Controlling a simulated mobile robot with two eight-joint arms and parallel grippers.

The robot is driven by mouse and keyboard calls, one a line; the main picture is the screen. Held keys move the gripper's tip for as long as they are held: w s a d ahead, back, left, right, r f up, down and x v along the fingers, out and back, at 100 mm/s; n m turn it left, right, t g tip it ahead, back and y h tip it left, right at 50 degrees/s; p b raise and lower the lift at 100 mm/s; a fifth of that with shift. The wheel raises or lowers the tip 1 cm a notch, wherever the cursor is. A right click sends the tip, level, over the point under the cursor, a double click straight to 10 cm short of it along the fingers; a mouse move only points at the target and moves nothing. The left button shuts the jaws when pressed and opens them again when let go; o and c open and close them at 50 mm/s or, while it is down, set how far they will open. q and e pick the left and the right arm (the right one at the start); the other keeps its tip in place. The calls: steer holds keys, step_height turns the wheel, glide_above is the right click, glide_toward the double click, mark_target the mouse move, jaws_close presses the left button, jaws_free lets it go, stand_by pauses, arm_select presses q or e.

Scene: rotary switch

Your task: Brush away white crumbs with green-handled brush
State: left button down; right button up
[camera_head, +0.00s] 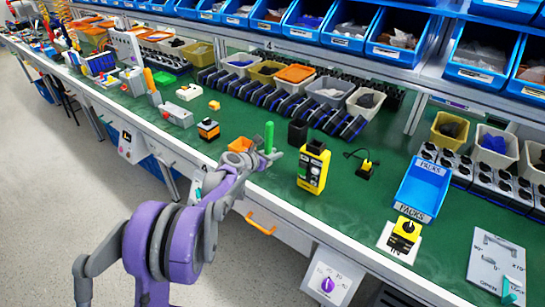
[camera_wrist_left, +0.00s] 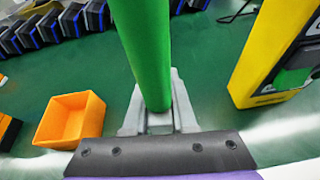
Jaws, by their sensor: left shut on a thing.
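My left gripper (camera_head: 272,157) is over the green work mat (camera_head: 225,185), near the bench's front edge. It is shut on an upright green handle (camera_head: 269,136), which I take to be the brush's. In the left wrist view the green handle (camera_wrist_left: 145,50) rises between the grey fingers (camera_wrist_left: 160,115). The bristles cannot be made out. No white crumbs can be made out on the mat in either view. My right gripper is not in view.
A small orange bin (camera_head: 240,145) stands left of the gripper, and a yellow tester (camera_head: 313,167) stands to its right. A black holder (camera_head: 297,132) is behind. A blue tray (camera_head: 422,187) and yellow rotary switch (camera_head: 404,233) are farther right. Parts bins line the back.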

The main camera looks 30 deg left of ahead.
arm_select(q)
step_height(320, 180, up, 4)
steer(key=shift+f+p, duration=0.2)
steer(key=shift+p, duration=0.75)
steer(key=shift+d, duration=0.1)
